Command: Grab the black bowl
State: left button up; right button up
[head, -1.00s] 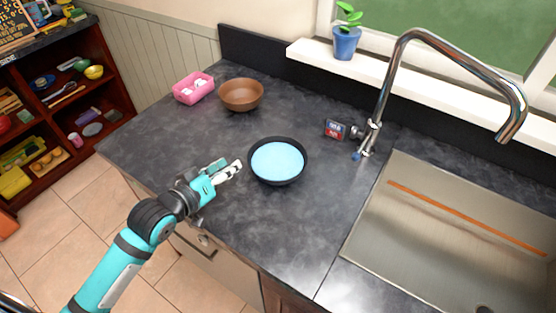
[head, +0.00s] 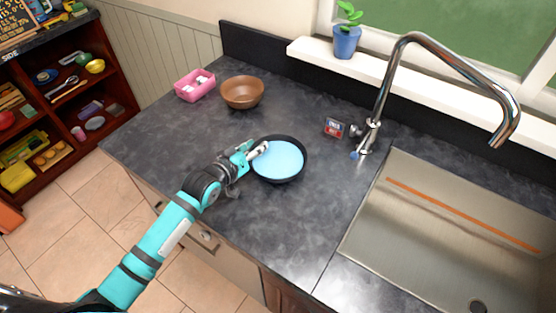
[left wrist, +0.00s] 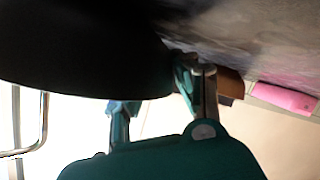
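The black bowl (head: 279,178), with a light blue inside, stands upright on the dark counter (head: 200,140). My left gripper (head: 259,150) is at the bowl's left rim in the head view, its fingertips overlapping the rim. In the left wrist view, the bowl's dark outer side (left wrist: 80,60) fills the upper left, close to the fingers. The two fingers of the left gripper (left wrist: 158,95) stand apart, and the bowl hides one fingertip. I cannot tell whether the fingers touch the bowl. My right gripper is not in view.
A brown bowl (head: 242,93) and a pink container (head: 195,85) stand farther back on the counter. The sink (head: 440,230) is at the right. The counter in front of the bowl is clear.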

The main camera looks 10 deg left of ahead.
pick_arm(q)
jog(key=shift+s, duration=0.1)
jog(key=shift+c, duration=0.2)
grip_shut()
jog(key=shift+r, duration=0.25)
